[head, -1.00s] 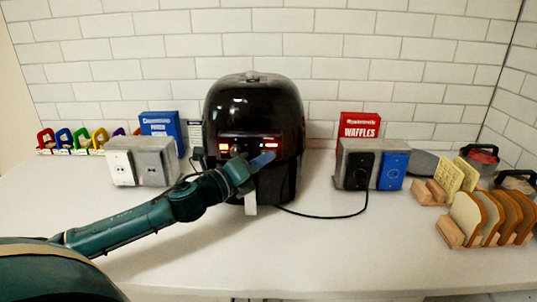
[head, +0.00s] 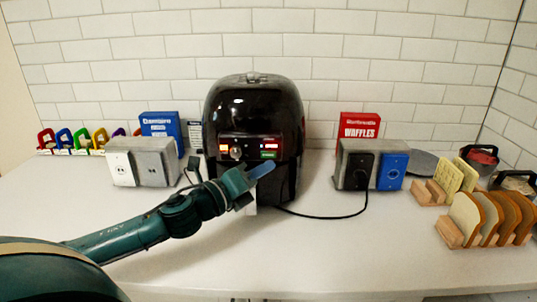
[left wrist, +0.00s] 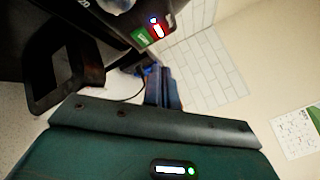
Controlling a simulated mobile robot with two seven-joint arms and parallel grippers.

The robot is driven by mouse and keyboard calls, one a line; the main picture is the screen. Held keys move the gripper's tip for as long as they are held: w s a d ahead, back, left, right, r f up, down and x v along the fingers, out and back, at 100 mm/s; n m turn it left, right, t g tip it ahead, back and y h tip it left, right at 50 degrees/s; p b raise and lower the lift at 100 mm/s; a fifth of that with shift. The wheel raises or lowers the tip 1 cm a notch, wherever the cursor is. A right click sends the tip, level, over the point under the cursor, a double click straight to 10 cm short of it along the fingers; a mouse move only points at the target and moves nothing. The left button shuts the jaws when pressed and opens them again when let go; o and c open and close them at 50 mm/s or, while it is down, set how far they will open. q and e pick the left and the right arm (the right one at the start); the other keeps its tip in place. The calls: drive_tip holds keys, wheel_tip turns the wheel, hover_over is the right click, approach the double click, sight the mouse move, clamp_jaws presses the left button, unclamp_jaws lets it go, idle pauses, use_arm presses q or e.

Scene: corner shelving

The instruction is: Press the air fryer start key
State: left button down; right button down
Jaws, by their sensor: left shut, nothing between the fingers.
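The black air fryer (head: 255,105) stands upright against the tiled wall. Its front panel has a silver knob (head: 236,153), lit red displays (head: 271,146) and a small green key (head: 268,155) on the right side. The green key (left wrist: 144,38) also shows in the left wrist view, beside a lit display (left wrist: 158,31). My left gripper (head: 262,170) is shut and empty, with its bluish fingertips just below the green key; whether they touch the front is unclear. The shut fingers (left wrist: 164,90) show apart from the key in the left wrist view. My right gripper is out of view.
Grey outlet boxes stand left (head: 157,162) and right (head: 345,165) of the fryer. A black cord (head: 325,216) runs on the counter to the right box. Bread slices (head: 490,217) stand far right. The front counter is clear.

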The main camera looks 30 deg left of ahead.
use_arm(q)
drive_tip(key=shift+s+d, duration=0.4)
drive_tip(key=shift+s, duration=0.2)
drive_tip(key=shift+s+d, duration=0.35)
drive_tip(key=shift+s, duration=0.2)
